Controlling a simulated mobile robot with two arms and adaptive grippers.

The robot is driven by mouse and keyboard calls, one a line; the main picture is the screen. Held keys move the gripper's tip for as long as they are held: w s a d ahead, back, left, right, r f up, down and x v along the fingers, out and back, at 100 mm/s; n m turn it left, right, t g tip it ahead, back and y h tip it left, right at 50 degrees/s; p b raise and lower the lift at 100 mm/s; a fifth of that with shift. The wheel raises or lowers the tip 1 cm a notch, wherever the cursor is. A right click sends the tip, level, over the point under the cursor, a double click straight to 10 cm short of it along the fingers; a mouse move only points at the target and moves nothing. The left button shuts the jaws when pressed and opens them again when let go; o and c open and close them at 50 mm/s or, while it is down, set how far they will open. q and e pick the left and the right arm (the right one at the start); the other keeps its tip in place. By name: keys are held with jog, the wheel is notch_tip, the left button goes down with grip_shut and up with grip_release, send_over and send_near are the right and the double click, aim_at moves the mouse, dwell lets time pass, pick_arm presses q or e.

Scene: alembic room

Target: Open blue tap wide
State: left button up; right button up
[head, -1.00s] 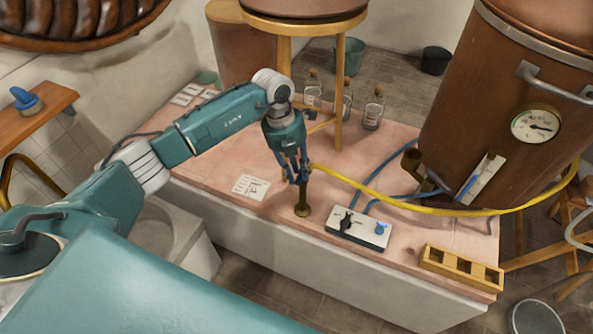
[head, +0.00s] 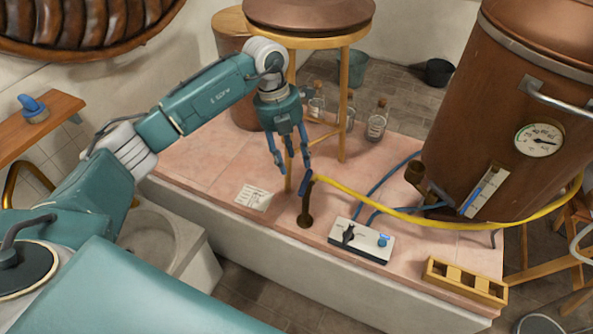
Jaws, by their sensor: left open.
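A dark brass standpipe (head: 305,210) rises from the pink tiled platform, with a yellow hose joined at its top. A small blue tap handle (head: 305,183) sits on top of it, tilted. My left gripper (head: 294,172) is open and empty, pointing down, just above and slightly left of the handle. Its right fingertip is close to the handle; I cannot tell whether they touch. My right gripper is out of view.
A white control box (head: 360,242) with a black lever and a blue knob is right of the pipe. A yellow wooden rack (head: 465,281) stands at the front right. Glass bottles (head: 377,120) and a wooden stand's leg (head: 343,100) are behind. A copper boiler (head: 475,125) stands right.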

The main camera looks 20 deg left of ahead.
pick_arm(q)
jog(key=shift+a+r, duration=0.25)
jog(key=shift+r, duration=0.9)
jog(key=shift+d, duration=0.1)
